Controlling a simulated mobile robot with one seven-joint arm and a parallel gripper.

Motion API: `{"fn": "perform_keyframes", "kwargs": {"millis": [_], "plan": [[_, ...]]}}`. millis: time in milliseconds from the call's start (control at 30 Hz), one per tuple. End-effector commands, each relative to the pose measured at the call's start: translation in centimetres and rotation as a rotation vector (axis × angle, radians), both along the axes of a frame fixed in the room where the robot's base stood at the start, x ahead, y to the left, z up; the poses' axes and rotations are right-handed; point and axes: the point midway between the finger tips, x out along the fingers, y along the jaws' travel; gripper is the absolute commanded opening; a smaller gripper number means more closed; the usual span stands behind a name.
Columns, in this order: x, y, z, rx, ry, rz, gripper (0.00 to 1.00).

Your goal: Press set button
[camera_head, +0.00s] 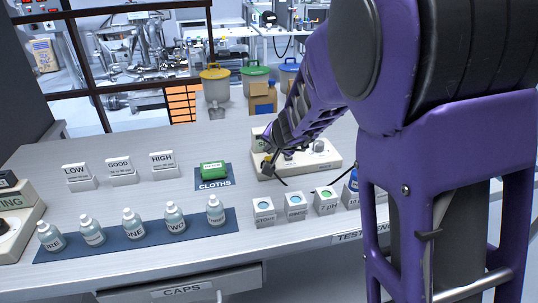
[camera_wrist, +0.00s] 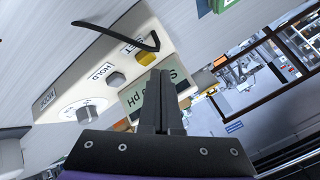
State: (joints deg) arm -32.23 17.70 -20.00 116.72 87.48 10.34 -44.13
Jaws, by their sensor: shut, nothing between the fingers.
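The meter (camera_head: 324,161) is a cream box on the table, partly hidden by my arm in the head view. A display with "pH" (camera_wrist: 136,99) is partly covered by my fingers. My gripper (camera_wrist: 160,72) is shut and empty, its tips appearing close beside the yellow button; contact cannot be told. In the head view my gripper (camera_head: 267,167) is over the meter's left part.
A black cable (camera_wrist: 115,36) loops across the panel near the SET label. Small labelled boxes (camera_head: 296,205) stand in front of the meter. A green pack (camera_head: 213,169) on a cloths mat lies left, and several bottles (camera_head: 133,224) stand on a blue mat.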

Motion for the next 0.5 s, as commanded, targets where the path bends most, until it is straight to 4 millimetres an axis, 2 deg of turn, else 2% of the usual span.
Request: {"fn": "perform_keyframes", "kwargs": {"millis": [333, 500], "plan": [[0.0, 0.0, 0.2, 0.000, 0.000, 0.000, 0.00], [0.0, 0.0, 1.4, 0.000, -0.001, -0.001, 0.00]]}}
